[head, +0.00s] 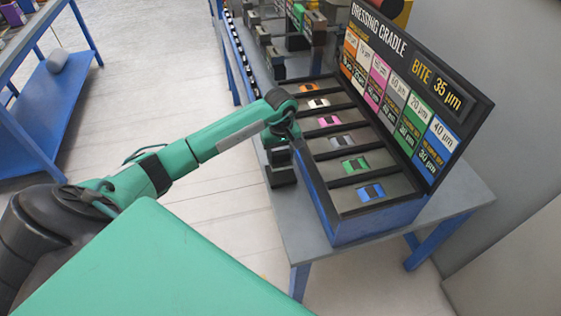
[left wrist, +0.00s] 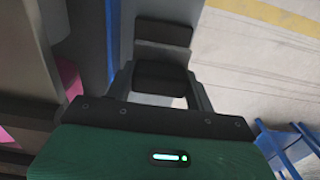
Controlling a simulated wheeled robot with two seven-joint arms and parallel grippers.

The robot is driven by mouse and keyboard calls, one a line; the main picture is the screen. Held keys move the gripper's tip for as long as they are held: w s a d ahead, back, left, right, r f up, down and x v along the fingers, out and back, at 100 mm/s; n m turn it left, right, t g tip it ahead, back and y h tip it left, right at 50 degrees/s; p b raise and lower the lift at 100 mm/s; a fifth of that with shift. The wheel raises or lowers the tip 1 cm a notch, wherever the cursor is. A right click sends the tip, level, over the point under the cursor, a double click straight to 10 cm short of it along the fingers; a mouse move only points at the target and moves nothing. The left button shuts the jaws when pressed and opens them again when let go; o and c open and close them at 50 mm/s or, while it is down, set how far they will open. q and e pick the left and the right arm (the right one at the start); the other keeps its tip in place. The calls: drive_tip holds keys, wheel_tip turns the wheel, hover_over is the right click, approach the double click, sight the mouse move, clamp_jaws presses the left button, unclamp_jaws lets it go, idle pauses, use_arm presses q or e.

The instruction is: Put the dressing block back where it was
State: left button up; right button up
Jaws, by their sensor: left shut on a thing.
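The dressing cradle (head: 375,225) is a blue-sided tray on the grey table, with a row of slots holding blocks with orange, white, pink, grey, green and blue markings. My left gripper (head: 281,143) is at the near left edge of the cradle, pointing down, its fingers partly hidden by the wrist. In the left wrist view, my left gripper (left wrist: 161,82) is shut on a dark block (left wrist: 160,75) between its two fingers. Whether this block is the dressing block I cannot tell. My right gripper is not in view.
A black sign board (head: 470,112) reading "DRESSING CRADLE" and "BITE 35 µm" stands behind the slots. Dark stands (head: 275,60) line the table's left side. A blue-framed table (head: 55,110) stands at far left, with open floor between.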

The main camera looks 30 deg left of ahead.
sight(281, 161)
use_arm(q)
wheel_tip(281, 161, down, 4)
drive_tip(key=shift+r+p, duration=0.15)
drive_tip(key=shift+p, duration=0.15)
drive_tip(key=shift+f, duration=0.5)
drive_tip(key=o, duration=1.3)
drive_tip(key=shift+r, duration=0.4)
wheel_tip(281, 161, up, 3)
drive_tip(key=shift+w+a+r+b, duration=0.1)
drive_tip(key=shift+r+b, duration=0.05)
drive_tip(key=shift+b, duration=0.3)
wheel_tip(281, 161, up, 7)
drive_tip(key=shift+r+b, duration=0.15)
drive_tip(key=shift+b, duration=0.45)
drive_tip(key=shift+r, duration=0.4)
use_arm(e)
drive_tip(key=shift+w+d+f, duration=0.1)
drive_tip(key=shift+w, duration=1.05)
